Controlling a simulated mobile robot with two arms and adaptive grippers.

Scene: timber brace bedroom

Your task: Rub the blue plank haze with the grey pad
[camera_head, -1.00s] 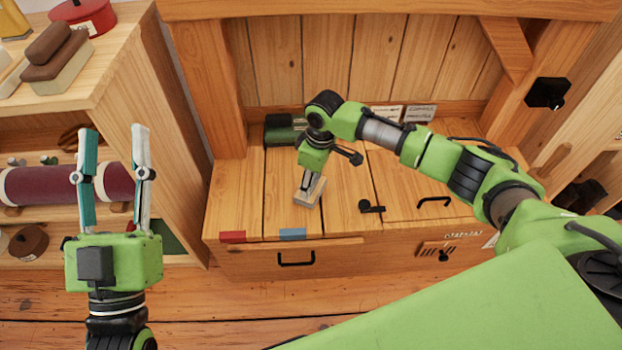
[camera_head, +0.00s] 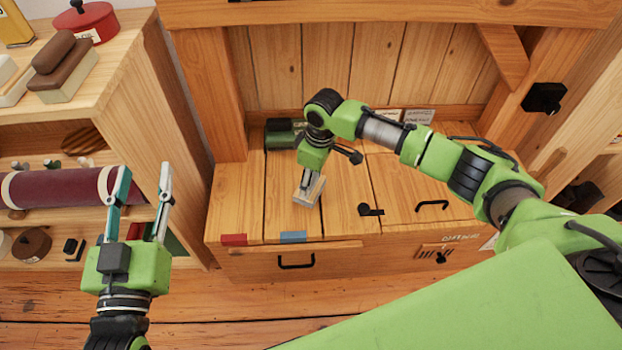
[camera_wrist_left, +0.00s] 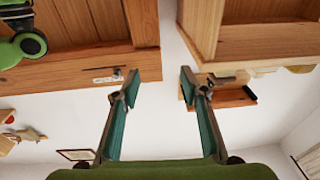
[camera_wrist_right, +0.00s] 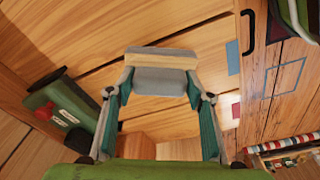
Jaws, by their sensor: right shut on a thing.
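The grey pad (camera_head: 309,192) has a pale wooden layer and stands on the planked chest top. My right gripper (camera_head: 307,176) points down and is shut on it; the right wrist view shows the pad (camera_wrist_right: 160,78) between both fingertips. A blue tag (camera_head: 293,237) marks the front edge of the plank under the pad, and it also shows in the right wrist view (camera_wrist_right: 233,57). I cannot make out any haze on the wood. My left gripper (camera_head: 145,172) is open and empty, left of the chest in front of the shelf.
A red tag (camera_head: 233,240) marks the neighbouring plank. A black latch (camera_head: 370,210) and handle (camera_head: 432,205) lie to the right. The shelf (camera_head: 125,85) at left holds brushes, a red pot and a maroon roll.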

